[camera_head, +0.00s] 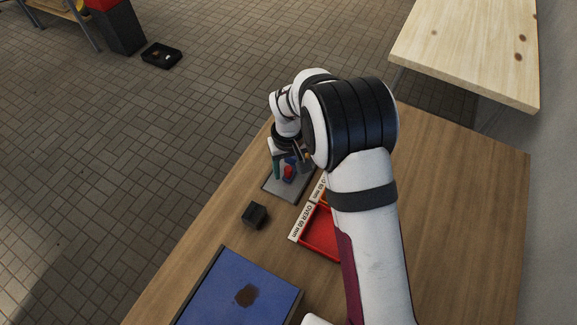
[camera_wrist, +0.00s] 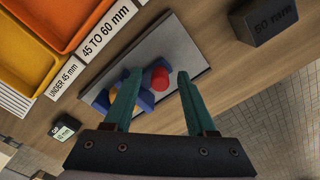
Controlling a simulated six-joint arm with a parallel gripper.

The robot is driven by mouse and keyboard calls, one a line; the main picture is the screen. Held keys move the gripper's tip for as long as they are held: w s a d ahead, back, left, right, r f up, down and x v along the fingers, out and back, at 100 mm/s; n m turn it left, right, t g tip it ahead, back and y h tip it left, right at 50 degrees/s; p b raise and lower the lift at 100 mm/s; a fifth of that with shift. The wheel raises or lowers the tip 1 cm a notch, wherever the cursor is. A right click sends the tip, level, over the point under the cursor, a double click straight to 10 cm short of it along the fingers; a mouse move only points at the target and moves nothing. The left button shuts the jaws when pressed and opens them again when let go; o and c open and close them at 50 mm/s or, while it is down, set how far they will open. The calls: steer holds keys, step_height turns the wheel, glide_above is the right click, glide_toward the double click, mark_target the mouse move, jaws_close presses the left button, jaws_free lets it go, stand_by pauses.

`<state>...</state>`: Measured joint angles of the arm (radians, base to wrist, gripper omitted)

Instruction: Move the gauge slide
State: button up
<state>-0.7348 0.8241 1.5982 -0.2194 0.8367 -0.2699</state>
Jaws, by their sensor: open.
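The gauge stands on a grey plate (camera_head: 291,190), which also shows in the wrist view (camera_wrist: 183,48). It has blue blocks (camera_wrist: 145,101), a red round knob (camera_wrist: 160,78) and a small yellow part (camera_wrist: 114,92). The red knob also shows in the head view (camera_head: 288,172). My gripper (camera_wrist: 159,75) is open, with its two teal fingers either side of the red knob in the wrist view. I cannot tell whether they touch it. The left finger covers part of the blue blocks. In the head view my gripper (camera_head: 289,163) is over the plate.
A dark block marked 50 mm (camera_wrist: 262,24) stands beside the plate; it shows in the head view (camera_head: 254,215). A smaller labelled block (camera_wrist: 65,130) is opposite. Red (camera_head: 321,236), orange (camera_wrist: 80,22) and yellow (camera_wrist: 24,68) trays line one side. A brown potato (camera_head: 246,294) lies on a blue surface (camera_head: 215,287).

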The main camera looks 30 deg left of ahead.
steer(key=shift+f, duration=0.15)
jaws_close()
stand_by(1.4)
